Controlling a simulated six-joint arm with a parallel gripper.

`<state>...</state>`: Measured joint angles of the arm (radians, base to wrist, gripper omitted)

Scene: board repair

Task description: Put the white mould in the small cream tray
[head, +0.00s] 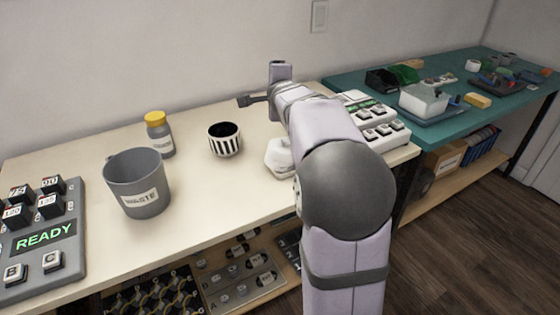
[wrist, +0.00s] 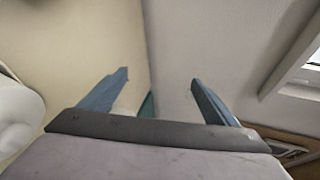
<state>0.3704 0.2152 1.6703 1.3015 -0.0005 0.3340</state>
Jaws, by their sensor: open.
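My gripper (wrist: 160,77) is open, with nothing between its two blue-grey fingers in the wrist view. In the head view its end (head: 250,99) is over the back of the cream bench, near the wall. A white rounded thing (head: 279,157) on the bench is partly hidden by my arm; I cannot tell if it is the white mould. A pale rounded shape (wrist: 15,115) shows at the left edge of the wrist view, cut off by the frame. I cannot make out the small cream tray for certain.
On the cream bench (head: 235,190) stand a grey waste cup (head: 138,184), a yellow-capped bottle (head: 159,138), a striped pot (head: 225,140) and a READY panel (head: 45,240). A teal bench (head: 345,84) at right holds a whitish box (head: 423,103).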

